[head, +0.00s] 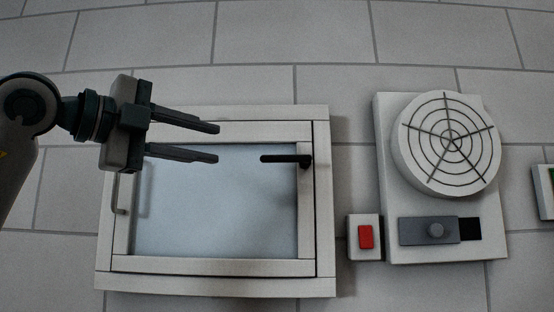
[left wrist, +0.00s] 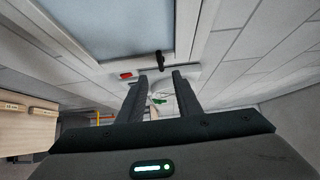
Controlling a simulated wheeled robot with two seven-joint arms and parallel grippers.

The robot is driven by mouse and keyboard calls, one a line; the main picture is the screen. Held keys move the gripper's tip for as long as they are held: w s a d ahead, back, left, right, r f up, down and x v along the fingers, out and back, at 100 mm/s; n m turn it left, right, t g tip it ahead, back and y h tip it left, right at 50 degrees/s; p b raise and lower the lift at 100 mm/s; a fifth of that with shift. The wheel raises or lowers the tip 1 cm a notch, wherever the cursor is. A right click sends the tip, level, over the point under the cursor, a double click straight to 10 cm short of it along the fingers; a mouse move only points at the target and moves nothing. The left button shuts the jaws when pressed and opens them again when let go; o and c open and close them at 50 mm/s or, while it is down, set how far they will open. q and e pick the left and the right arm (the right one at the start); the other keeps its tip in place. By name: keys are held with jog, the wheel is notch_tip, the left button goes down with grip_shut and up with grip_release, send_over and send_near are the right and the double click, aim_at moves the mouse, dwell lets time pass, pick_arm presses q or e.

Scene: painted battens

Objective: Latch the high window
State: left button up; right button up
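The window (head: 215,200) has a white frame and a pale pane, set in the block wall. Its sash sits in the frame with no clear gap. A black latch handle (head: 285,159) at the right side of the sash lies level, pointing left over the pane. The handle also shows in the left wrist view (left wrist: 160,61). My left gripper (head: 218,143) is open and empty in front of the upper part of the window, left of the handle and apart from it. It also shows in the left wrist view (left wrist: 161,73). My right gripper is not in view.
A pull handle (head: 119,193) is on the window's left side. Right of the window are a red switch (head: 366,237) and a panel with a round fan grille (head: 445,144) and a grey slider (head: 428,230). A wooden cabinet (left wrist: 30,110) stands at the left in the left wrist view.

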aim_at(274, 158)
pick_arm(q)
jog(key=shift+w+d, duration=0.1)
jog(key=shift+w, duration=0.05)
jog(key=p+x, duration=0.8)
jog(key=x, duration=0.8)
jog(key=shift+w+d+p, duration=0.15)
jog(key=shift+p, duration=0.2)
jog(key=shift+w+d+f, duration=0.1)
jog(key=shift+w+d, duration=0.2)
grip_shut()
